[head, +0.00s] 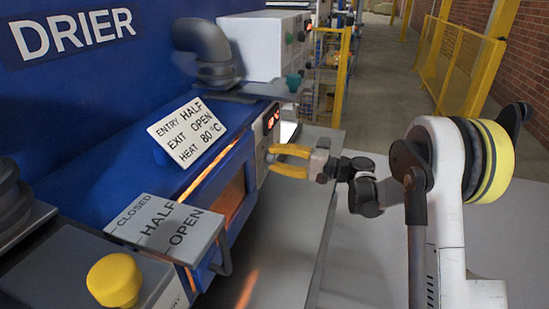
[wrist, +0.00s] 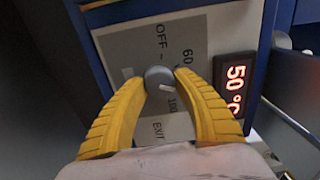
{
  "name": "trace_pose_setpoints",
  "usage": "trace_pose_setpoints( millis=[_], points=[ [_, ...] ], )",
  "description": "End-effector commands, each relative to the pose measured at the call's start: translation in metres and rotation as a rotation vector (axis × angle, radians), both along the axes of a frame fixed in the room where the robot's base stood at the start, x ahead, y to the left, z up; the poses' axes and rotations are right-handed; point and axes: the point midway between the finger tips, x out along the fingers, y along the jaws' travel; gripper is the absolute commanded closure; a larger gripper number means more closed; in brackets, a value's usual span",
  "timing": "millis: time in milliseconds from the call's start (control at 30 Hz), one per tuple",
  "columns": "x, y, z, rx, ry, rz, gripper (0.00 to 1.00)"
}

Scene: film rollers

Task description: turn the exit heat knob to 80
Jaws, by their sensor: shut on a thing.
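The exit heat knob (wrist: 159,76) is a small round grey knob on a grey dial plate in the wrist view. Its short white mark shows on the side toward my gripper. Around it I read OFF, 60, 100 and EXIT. My gripper (head: 269,159) has yellow fingers and is shut on the knob, one fingertip on each side. A red display (wrist: 235,85) beside the dial reads 50 °C; it also shows in the head view (head: 271,119). In the head view the fingers hide the knob.
A white sign (head: 187,131) on the blue drier (head: 95,85) reads ENTRY HALF, EXIT OPEN, HEAT 80 °C. A grey plate (head: 168,228) marked CLOSED, HALF, OPEN and a yellow knob (head: 115,280) are nearer. Open floor lies right, with yellow fencing (head: 455,60) beyond.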

Motion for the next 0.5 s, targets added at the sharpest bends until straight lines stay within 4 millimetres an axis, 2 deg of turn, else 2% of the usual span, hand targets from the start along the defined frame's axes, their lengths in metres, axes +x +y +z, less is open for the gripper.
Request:
trace_pose_setpoints(
  millis=[67, 100, 133, 167, 500],
  points=[
    [0.0009, 0.0001, 0.0014, 0.003, -0.001, -0.002, 0.95],
    [0.0008, 0.0001, 0.0014, 0.003, -0.001, -0.002, 0.56],
    [0.0008, 0.0001, 0.0013, 0.003, -0.001, -0.001, 0.46],
    [0.0007, 0.0001, 0.0012, 0.003, -0.001, -0.001, 0.41],
    [-0.0005, -0.0028, 0.0004, 0.001, -0.001, -0.002, 0.41]
  ],
)
